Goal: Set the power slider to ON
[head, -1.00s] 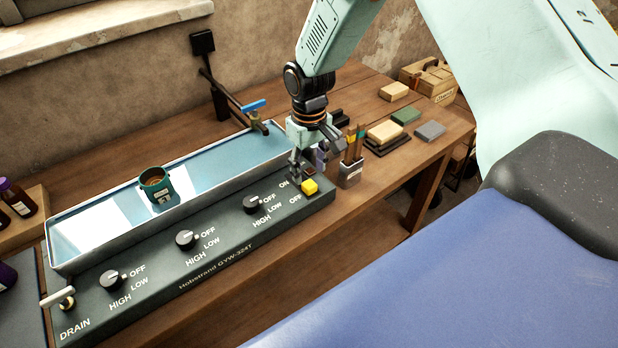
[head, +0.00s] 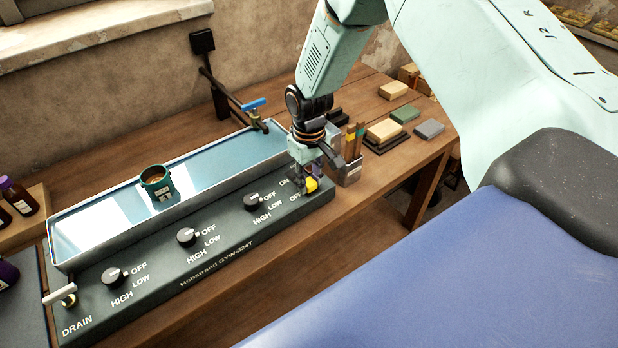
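The power slider is a yellow block (head: 312,184) at the right end of the dark control panel (head: 222,255). The ON label shows just above and left of it, and the OFF label lies below it to the left. My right gripper (head: 307,183) points down at the slider, with its fingers at and partly over the yellow block. The fingers are small and overlap the block, so I cannot tell whether they are closed on it. My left gripper is not in view.
Three black knobs (head: 187,237) line the panel. A metal tray (head: 100,206) with a green cup (head: 156,184) stands behind it. A blue-handled tap (head: 254,104) is at the tray's far end. A pencil holder (head: 349,170) stands close right of my gripper.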

